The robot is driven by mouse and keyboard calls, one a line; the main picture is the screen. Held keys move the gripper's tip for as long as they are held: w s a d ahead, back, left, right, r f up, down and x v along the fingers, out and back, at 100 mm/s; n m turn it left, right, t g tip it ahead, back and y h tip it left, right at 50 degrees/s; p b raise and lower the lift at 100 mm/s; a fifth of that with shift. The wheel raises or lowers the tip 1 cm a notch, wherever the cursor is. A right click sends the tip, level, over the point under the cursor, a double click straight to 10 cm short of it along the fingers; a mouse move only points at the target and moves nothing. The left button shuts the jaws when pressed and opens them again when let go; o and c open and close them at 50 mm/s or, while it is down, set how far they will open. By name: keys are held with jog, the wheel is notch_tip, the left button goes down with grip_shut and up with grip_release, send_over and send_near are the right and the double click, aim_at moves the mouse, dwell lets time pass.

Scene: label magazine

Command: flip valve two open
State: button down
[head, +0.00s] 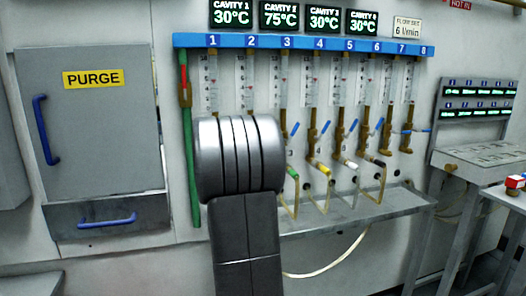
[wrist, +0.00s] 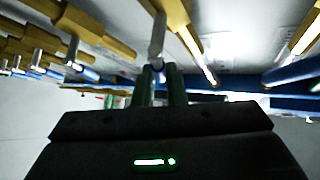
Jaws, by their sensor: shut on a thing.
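In the wrist view, my gripper (wrist: 159,88) has its two greenish fingers closed around the blue end of a valve lever. The lever's silver stem (wrist: 157,38) runs up from between the fingers to a brass valve body (wrist: 176,12). In the head view, the number 2 label (head: 250,41) and the upper part of its flow tube (head: 250,80) show above my arm. My arm hides valve two and my gripper there, so I cannot read the number of the held lever or its exact angle.
Other brass valves with blue levers (head: 325,128) stand to the right of my arm, most tilted upward; the rightmost lever (head: 415,131) is about level. Hoses with coloured ends hang above a grey shelf (head: 390,205). A green pipe (head: 190,150) stands left of my arm.

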jog(key=shift+s+a+f+n+t+y+b, duration=0.15)
jog(key=shift+n+t+y+b, duration=0.15)
jog(key=shift+n+y+b, duration=0.45)
jog(key=shift+w+a+r+n+t+y+b, duration=0.15)
jog(key=shift+n+t+y+b, duration=0.25)
jog(key=shift+n+b, duration=0.5)
jog(key=shift+s+n+y, duration=0.1)
jog(key=shift+n+y, duration=0.15)
jog(key=shift+n, duration=0.1)
jog(key=c, duration=1.5)
grip_release()
jog(key=shift+r, duration=0.1)
jog(key=shift+s, duration=0.1)
jog(key=v, duration=1.3)
jog(key=shift+s+f+b, duration=0.25)
jog(key=shift+b, duration=0.15)
